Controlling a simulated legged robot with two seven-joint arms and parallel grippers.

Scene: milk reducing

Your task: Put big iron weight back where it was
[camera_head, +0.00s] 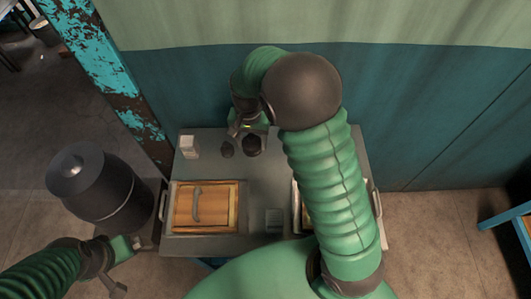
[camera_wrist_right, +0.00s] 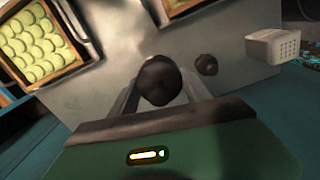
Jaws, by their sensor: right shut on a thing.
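The big iron weight (camera_head: 252,146) is a dark, rounded piece near the back of the grey table (camera_head: 262,185). In the right wrist view the big weight (camera_wrist_right: 159,80) sits between the two fingers of my right gripper (camera_wrist_right: 160,97), which is shut on it. In the head view my right gripper (camera_head: 246,133) reaches down from above the table's back edge. A smaller dark weight (camera_head: 228,149) stands just left of the big one; it also shows in the right wrist view (camera_wrist_right: 207,65). My left gripper (camera_head: 118,280) is low at the left, its jaws unclear.
A white box (camera_head: 189,147) stands at the table's back left. A wooden tray with a handled lid (camera_head: 207,207) lies front left. A tray of pale round pieces (camera_wrist_right: 38,50) is mostly hidden by my arm in the head view. A dark metal can (camera_head: 98,190) stands left of the table.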

